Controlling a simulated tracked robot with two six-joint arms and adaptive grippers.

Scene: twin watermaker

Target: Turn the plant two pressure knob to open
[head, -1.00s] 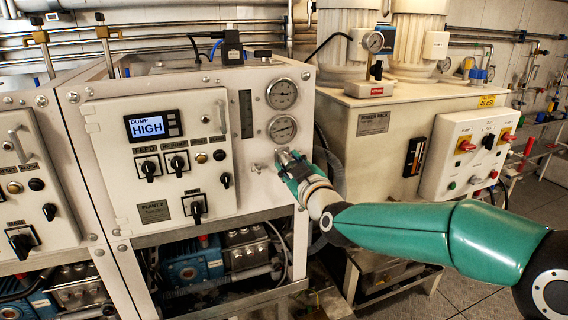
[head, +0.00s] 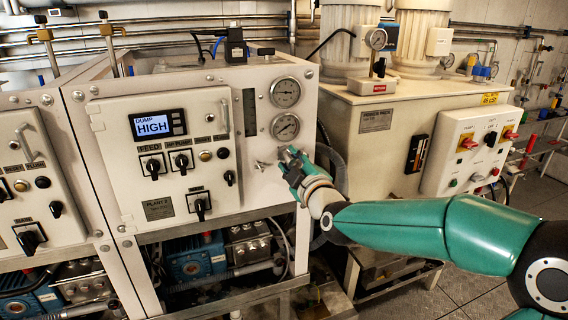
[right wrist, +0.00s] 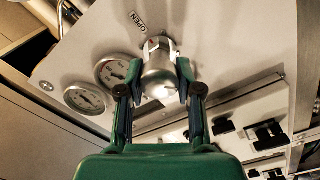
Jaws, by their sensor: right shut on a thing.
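The plant two pressure knob (right wrist: 160,72) is a silver cylinder on the white panel, seen in the right wrist view with an OPEN label (right wrist: 138,21) beside it. My right gripper (right wrist: 159,88) is shut on the knob, one finger on each side. In the head view my right gripper (head: 289,160) reaches the panel below the two gauges and hides the knob. The lower gauge (head: 286,127) and upper gauge (head: 285,93) sit above it. The plant two display (head: 152,125) reads DUMP HIGH. My left gripper is not in view.
A control door (head: 165,175) with several black switches is left of the gripper. A small silver fitting (head: 262,166) sits close to the gripper's left. The cream power pack (head: 375,150) stands to the right, with a switch box (head: 465,150) on its front.

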